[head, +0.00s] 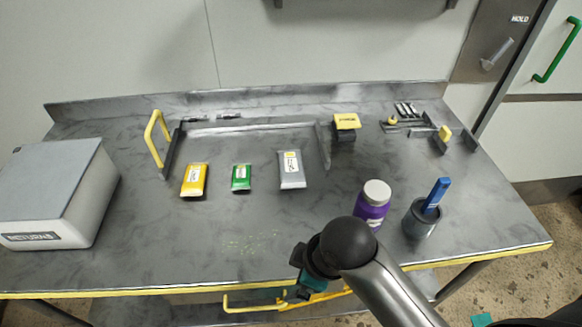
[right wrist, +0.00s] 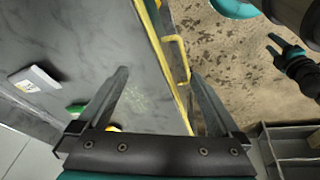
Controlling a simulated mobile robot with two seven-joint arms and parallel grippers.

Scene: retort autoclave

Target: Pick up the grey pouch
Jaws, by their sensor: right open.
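The grey pouch (head: 292,178) lies on the steel table, rightmost of three pouches, with a white and yellow label at its far end. It also shows at the left of the right wrist view (right wrist: 45,84), apart from my fingers. My right gripper (right wrist: 160,73) is open and empty, its two dark fingers spread above the table's front edge. In the head view my right arm partly hides this gripper (head: 305,283) near the front edge, nearer to me than the pouch.
A green pouch (head: 241,182) and a yellow pouch (head: 194,184) lie left of the grey one. A purple jar (head: 371,211) and a grey cup (head: 421,222) with a blue item stand to the right. A low frame (head: 250,128) is behind; a box (head: 60,190) stands left.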

